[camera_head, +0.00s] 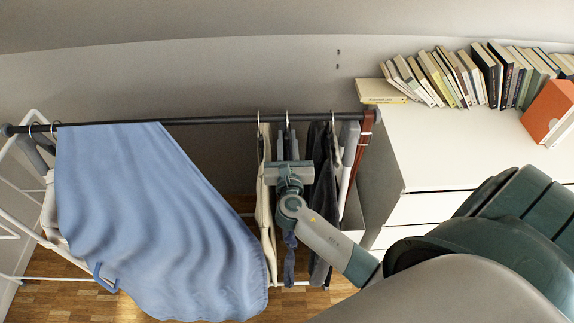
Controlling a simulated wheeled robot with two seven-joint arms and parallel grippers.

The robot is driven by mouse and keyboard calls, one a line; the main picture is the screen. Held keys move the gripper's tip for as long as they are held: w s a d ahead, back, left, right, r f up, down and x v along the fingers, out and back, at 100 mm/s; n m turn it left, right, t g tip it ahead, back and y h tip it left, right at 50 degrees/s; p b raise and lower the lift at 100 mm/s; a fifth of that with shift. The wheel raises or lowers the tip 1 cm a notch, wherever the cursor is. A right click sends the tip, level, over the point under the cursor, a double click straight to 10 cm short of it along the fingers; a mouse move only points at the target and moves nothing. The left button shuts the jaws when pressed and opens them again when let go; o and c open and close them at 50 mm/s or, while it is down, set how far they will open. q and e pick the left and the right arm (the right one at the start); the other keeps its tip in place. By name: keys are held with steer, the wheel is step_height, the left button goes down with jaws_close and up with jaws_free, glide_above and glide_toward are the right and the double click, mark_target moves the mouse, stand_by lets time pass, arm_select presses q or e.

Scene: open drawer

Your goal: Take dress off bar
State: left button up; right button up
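A large light blue cloth, which looks like the dress (150,210), is draped over the dark bar (215,120) at the left and hangs down in folds toward the floor. My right gripper (289,172) is among the hanging clothes, below the bar and to the right of the blue cloth, apart from its top part. Its fingers point away from the camera and are hidden, so I cannot tell whether it holds a garment. My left gripper is out of view.
Beige (264,205) and dark garments (322,190) hang on hangers around my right gripper. A white dresser (440,150) with a row of books (465,75) stands at the right. White rack frames stand at the left on the wooden floor (60,295).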

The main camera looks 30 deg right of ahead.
jaws_close()
stand_by(0.6)
steer(key=shift+r, duration=0.1)
stand_by(0.7)
